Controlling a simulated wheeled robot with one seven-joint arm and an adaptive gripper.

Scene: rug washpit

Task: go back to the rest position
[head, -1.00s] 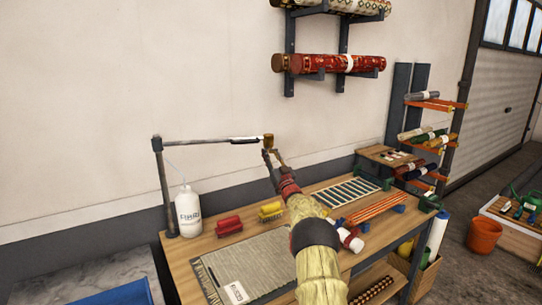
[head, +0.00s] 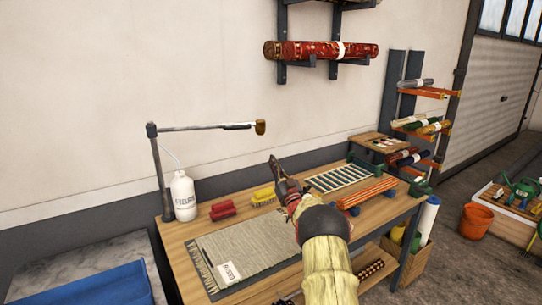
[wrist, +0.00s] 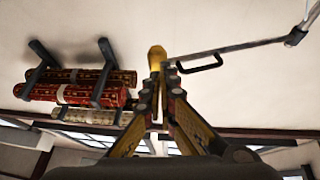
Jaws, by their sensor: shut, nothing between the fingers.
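My gripper (head: 273,160) shows above the back part of the wooden workbench in the head view, at the end of my straw-coloured arm. It points up, and its fingers are shut with nothing between them. In the wrist view my gripper (wrist: 165,75) shows with its fingers converging. The brass end (wrist: 157,56) of a swing arm lies just beyond the fingertips there. In the head view that brass end (head: 260,127) is above and slightly left of my gripper, with a visible gap.
Rolled rugs (head: 320,51) hang on the wall. An orange bucket (head: 476,221) stands on the floor at right.

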